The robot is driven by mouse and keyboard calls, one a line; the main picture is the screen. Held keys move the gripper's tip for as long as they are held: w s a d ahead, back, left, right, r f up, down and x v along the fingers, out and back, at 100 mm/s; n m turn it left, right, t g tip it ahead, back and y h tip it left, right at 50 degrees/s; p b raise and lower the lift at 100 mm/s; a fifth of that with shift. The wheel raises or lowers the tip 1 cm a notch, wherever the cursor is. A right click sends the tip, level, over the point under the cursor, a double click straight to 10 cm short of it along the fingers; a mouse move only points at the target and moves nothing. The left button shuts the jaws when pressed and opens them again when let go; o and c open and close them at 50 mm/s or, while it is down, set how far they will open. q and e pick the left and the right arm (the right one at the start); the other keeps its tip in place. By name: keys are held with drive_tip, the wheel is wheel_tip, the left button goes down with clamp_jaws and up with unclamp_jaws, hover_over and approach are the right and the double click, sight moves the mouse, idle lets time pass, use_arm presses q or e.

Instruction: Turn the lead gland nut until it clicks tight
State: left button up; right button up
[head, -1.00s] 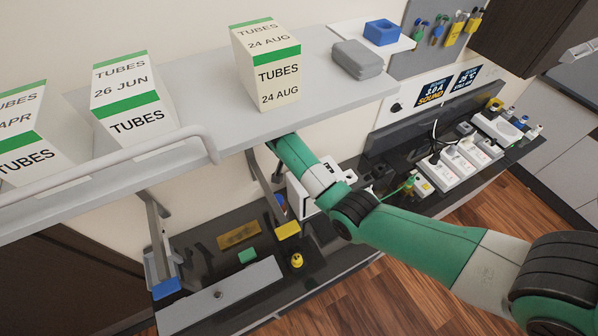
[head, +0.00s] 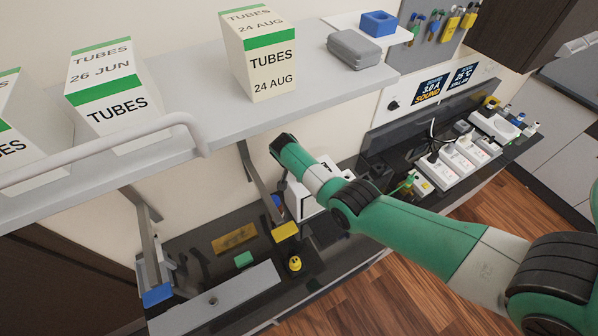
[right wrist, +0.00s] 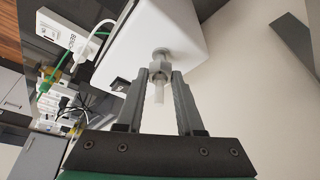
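In the right wrist view a pale gland nut (right wrist: 160,68) sits on a threaded stub on the face of a white box (right wrist: 165,38), with a thin light rod (right wrist: 158,95) extending from it toward me. The two fingers of my right gripper (right wrist: 161,76) stand either side of the nut, very close to it. I cannot tell whether they press on it. In the head view the white box (head: 301,196) is partly hidden behind my right arm, and the nut and right gripper are not visible. My left gripper is in no view.
A grey shelf (head: 215,118) with TUBES boxes (head: 258,55) overhangs the dark counter (head: 335,232). White power strips (head: 458,163) and a green-plugged unit (head: 421,184) stand right of the white box. A yellow knob (head: 295,263) and a grey panel (head: 215,305) lie on the counter at front left.

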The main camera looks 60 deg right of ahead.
clamp_jaws()
idle(0.5)
drive_tip(key=shift+f+m+g+b, duration=0.2)
drive_tip(key=shift+m+g+b, duration=0.1)
drive_tip(key=shift+m+b, duration=0.65)
drive_tip(key=m+g+b, duration=0.1)
drive_tip(key=m+b, duration=0.1)
drive_tip(key=b, duration=0.6)
drive_tip(key=m+g+b, duration=0.1)
drive_tip(key=m+b, duration=0.2)
drive_tip(key=b, duration=0.5)
drive_tip(key=shift+w+d+f+y, duration=0.15)
drive_tip(key=shift+w+f+y, duration=0.05)
drive_tip(key=shift+y, duration=0.1)
drive_tip(key=shift+r+b, duration=0.25)
drive_tip(key=shift+b, duration=0.45)
drive_tip(key=shift+r, duration=0.1)
